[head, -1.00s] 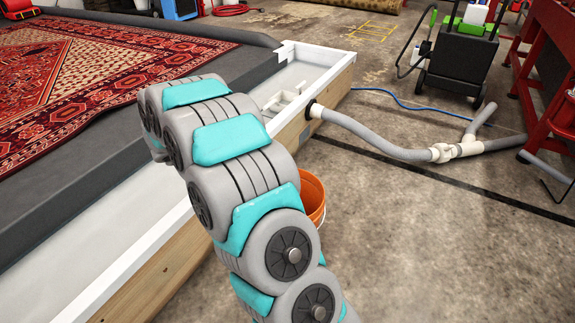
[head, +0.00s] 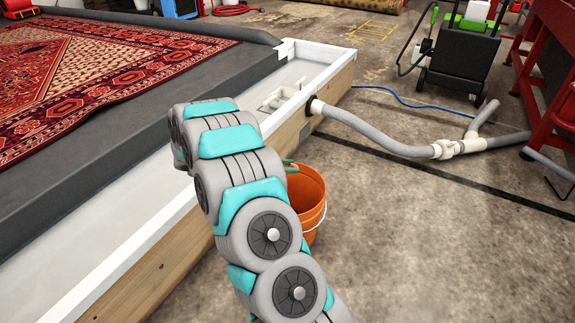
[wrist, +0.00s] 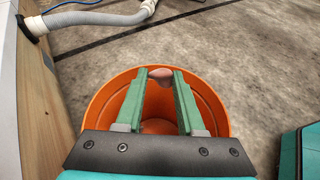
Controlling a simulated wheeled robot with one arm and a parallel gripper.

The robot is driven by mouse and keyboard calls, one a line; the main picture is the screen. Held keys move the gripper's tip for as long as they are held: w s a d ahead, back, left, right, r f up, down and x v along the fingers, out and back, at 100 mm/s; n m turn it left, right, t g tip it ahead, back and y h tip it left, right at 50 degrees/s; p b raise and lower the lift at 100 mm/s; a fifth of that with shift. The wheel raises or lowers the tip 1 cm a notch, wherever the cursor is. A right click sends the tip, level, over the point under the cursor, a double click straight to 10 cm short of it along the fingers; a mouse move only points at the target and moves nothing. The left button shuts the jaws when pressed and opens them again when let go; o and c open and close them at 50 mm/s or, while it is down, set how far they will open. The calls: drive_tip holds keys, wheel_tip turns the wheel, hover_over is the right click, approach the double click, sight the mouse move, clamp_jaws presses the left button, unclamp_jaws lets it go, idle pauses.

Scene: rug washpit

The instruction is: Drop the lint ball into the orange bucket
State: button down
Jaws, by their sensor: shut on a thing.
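The orange bucket (head: 312,205) stands on the floor beside the pit's wooden wall, partly hidden by my arm in the head view. In the wrist view, the bucket (wrist: 105,98) lies below my gripper (wrist: 160,80), its mouth open to the camera. My gripper is shut on the lint ball (wrist: 160,73), a small pinkish-grey lump between the green fingertips. The ball shows over the far part of the bucket's mouth. In the head view only a bit of a green finger shows by the bucket's rim; the ball is hidden there.
The wash pit's white-edged wooden wall (head: 325,95) runs along the left of the bucket. A grey drain hose (head: 385,143) leaves it toward the right. A patterned red rug (head: 90,80) lies in the pit.

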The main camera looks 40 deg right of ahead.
wheel_tip(320, 180, down, 2)
drive_tip(key=shift+b, duration=0.4)
drive_tip(key=shift+c, duration=2.2)
unclamp_jaws()
drive_tip(key=shift+a+r, duration=0.1)
drive_tip(key=p+v, duration=0.1)
drive_tip(key=v, duration=0.6)
drive_tip(key=shift+a, duration=0.25)
drive_tip(key=shift+w+r, duration=0.1)
drive_tip(key=shift+r, duration=0.05)
